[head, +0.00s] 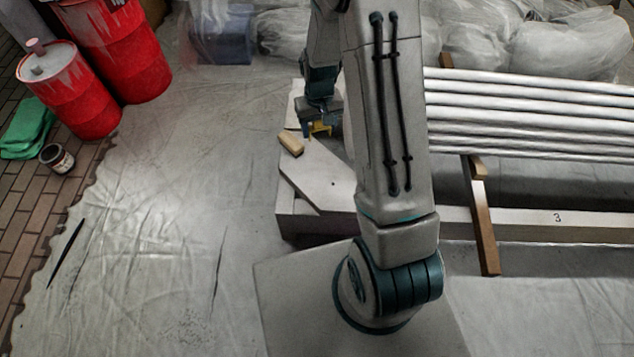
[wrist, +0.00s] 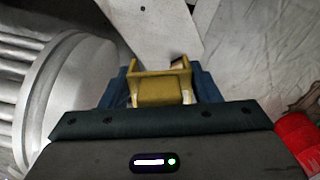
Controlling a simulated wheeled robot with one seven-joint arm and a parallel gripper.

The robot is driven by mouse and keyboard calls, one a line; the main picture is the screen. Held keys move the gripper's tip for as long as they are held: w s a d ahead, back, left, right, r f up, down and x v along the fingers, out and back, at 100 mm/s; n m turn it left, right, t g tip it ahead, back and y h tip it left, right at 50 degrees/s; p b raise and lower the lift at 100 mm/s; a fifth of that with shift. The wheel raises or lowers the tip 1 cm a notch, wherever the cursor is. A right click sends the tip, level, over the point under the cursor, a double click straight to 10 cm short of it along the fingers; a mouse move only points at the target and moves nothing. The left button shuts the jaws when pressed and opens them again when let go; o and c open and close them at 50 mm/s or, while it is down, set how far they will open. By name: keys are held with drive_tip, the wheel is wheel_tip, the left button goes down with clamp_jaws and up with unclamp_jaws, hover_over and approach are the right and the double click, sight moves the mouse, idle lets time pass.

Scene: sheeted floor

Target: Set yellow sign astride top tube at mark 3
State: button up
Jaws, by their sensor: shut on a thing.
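My gripper (head: 318,112) is shut on the yellow sign (head: 319,128), low over the pale board at the left end of the long beam. In the wrist view the yellow sign (wrist: 162,90) sits between the blue fingers of my gripper (wrist: 158,88). It shows as a bracket shape with a raised edge on each side. Pale tubes (head: 540,104) lie in a sloping stack at the right, apart from the sign. Mark 3 (head: 557,218) is on the long pale beam (head: 520,222) in front of them. My arm hides the tubes' left ends in the head view.
A small wooden block (head: 291,143) lies beside the sign on the pale board (head: 315,180). A wooden post (head: 483,225) leans in front of the tubes. Red drums (head: 72,95), a green cloth (head: 28,128) and a can (head: 57,158) stand left. The sheeted floor between is open.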

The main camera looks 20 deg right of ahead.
drive_tip(key=b, duration=1.1)
hover_over(319, 178)
wheel_tip(319, 178, down, 13)
wheel_tip(319, 178, down, 9)
drive_tip(key=b, duration=0.3)
drive_tip(key=shift+f, duration=0.15)
drive_tip(key=shift+b, duration=0.3)
drive_tip(key=shift+f, duration=0.2)
drive_tip(key=o, duration=1)
drive_tip(key=shift+o, duration=0.2)
drive_tip(key=shift+r, duration=0.15)
